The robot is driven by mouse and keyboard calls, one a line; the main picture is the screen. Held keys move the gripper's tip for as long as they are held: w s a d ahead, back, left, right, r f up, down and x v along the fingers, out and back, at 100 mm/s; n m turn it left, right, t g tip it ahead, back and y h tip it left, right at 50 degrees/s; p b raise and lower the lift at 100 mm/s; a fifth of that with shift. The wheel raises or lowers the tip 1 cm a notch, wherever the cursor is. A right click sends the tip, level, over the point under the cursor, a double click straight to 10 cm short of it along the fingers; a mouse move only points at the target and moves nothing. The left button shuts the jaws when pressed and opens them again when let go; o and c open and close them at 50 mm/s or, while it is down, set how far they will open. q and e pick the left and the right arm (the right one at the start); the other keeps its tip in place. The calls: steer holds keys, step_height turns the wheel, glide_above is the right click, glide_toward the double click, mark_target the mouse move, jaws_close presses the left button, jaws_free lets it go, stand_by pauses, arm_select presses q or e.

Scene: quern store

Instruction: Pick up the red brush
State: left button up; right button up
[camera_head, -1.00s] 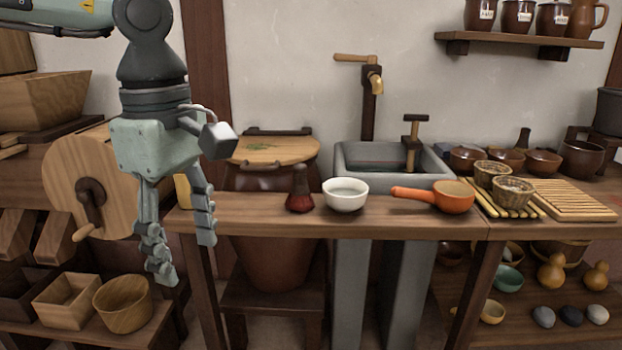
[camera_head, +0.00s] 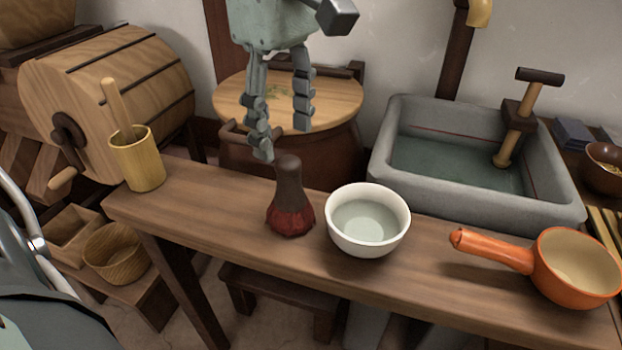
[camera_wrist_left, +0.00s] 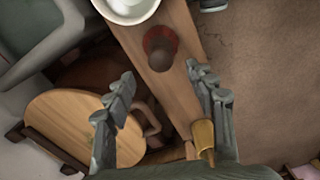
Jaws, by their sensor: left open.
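The red brush (camera_head: 290,205) stands upright on the narrow wooden table (camera_head: 200,205), with a dark brown handle on top and dark red bristles below. My left gripper (camera_head: 282,145) is open and empty, fingers pointing down, above and just behind the brush in the head view. In the left wrist view the brush (camera_wrist_left: 161,48) shows from above, beyond and between the two open fingers (camera_wrist_left: 160,95). The gripper appears apart from it. My right gripper is not in view.
A white bowl (camera_head: 368,222) stands close to the brush's right. An orange pan (camera_head: 575,268) is further right. A wooden cup (camera_head: 138,160) holding a stick stands at the table's left end. Behind are a lidded barrel (camera_head: 330,100) and a stone sink (camera_head: 400,178).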

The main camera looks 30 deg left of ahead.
mark_target(286, 160)
arm_select(q)
step_height(286, 160, down, 7)
steer(key=shift+s+d+f, duration=0.1)
steer(key=shift+d+f, duration=0.05)
steer(key=shift+f, duration=0.05)
stand_by(0.3)
jaws_close()
